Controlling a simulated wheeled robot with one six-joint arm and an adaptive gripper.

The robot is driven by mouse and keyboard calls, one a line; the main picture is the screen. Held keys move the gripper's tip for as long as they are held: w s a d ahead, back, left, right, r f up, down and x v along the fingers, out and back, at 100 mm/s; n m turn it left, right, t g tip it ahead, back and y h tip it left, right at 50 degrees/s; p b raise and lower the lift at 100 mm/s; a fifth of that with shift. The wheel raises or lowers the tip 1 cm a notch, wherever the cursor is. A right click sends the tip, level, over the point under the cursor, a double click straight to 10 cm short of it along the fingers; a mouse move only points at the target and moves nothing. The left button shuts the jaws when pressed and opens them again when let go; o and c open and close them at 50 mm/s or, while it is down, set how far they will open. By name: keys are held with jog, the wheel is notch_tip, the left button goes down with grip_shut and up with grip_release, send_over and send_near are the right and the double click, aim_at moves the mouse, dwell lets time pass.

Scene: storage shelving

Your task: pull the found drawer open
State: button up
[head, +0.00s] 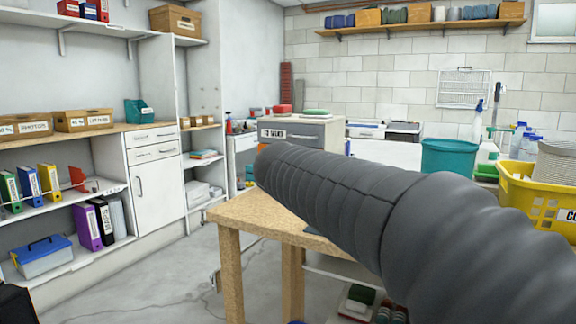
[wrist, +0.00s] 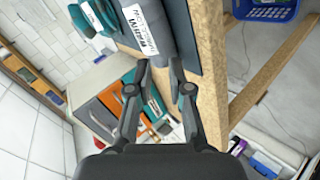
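A grey drawer unit (head: 310,127) with a white label on its front stands beyond the wooden table in the head view, partly hidden by my arm. Whether its drawer is open cannot be told there. In the wrist view, a compartment with orange, teal and white contents (wrist: 120,97) lies left of and behind my fingers; I cannot tell whether it is a drawer. My gripper (wrist: 161,72) is open and empty, its fingertips apart, near a dark grey labelled thing (wrist: 155,25) and the wooden edge. My gripper is not visible in the head view.
The wooden table (head: 245,208) stands under my arm. A yellow crate (head: 530,195) and teal bucket (head: 449,157) are at right. A white cabinet (head: 155,185) with two shut drawers stands at left. The floor (head: 150,285) at front left is mostly clear. A blue basket (wrist: 265,9) is at the wrist view's top.

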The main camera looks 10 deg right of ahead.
jog(key=w+a+r+n+t+h, duration=0.2)
jog(key=w+a+r, duration=0.25)
jog(key=w, duration=0.35)
jog(key=w+a+r+n+t+h, duration=0.1)
jog(key=w+a+r+n+t, duration=0.15)
jog(key=w+a, duration=0.35)
jog(key=shift+m+g, duration=0.25)
jog(key=shift+m, duration=0.2)
jog(key=x, duration=1)
jog(key=p+x, duration=0.1)
jog(key=x, duration=0.4)
jog(key=shift+w+d+r, duration=0.1)
jog(key=shift+d+r, duration=0.05)
jog(key=shift+r, duration=0.1)
grip_shut()
